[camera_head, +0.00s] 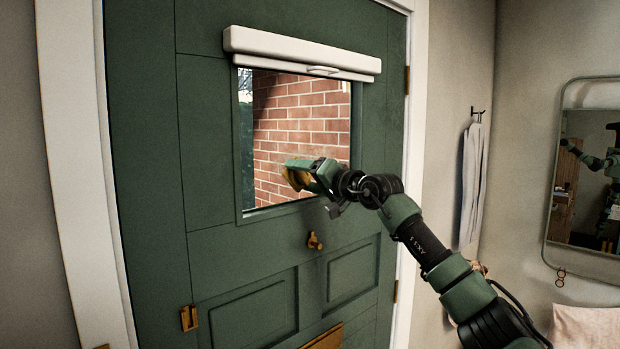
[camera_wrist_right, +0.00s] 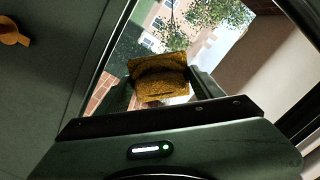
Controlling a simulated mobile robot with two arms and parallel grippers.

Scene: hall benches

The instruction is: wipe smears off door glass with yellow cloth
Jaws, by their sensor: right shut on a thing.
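The green door (camera_head: 145,150) has a glass pane (camera_head: 300,120) in its upper part, with a brick wall seen through it. My right gripper (camera_head: 297,176) is at the lower middle of the pane, shut on the yellow cloth (camera_head: 288,178). The right wrist view shows the bunched cloth (camera_wrist_right: 160,80) between the fingers, in front of the glass (camera_wrist_right: 140,45). I cannot tell whether the cloth touches the glass. I cannot make out any smears on the pane. My left gripper is not in view.
A white blind housing (camera_head: 300,52) runs across the top of the pane. A brass knob (camera_head: 315,241) sticks out below it. To the right are a hanging grey towel (camera_head: 471,185) and a mirror (camera_head: 590,170) on the wall.

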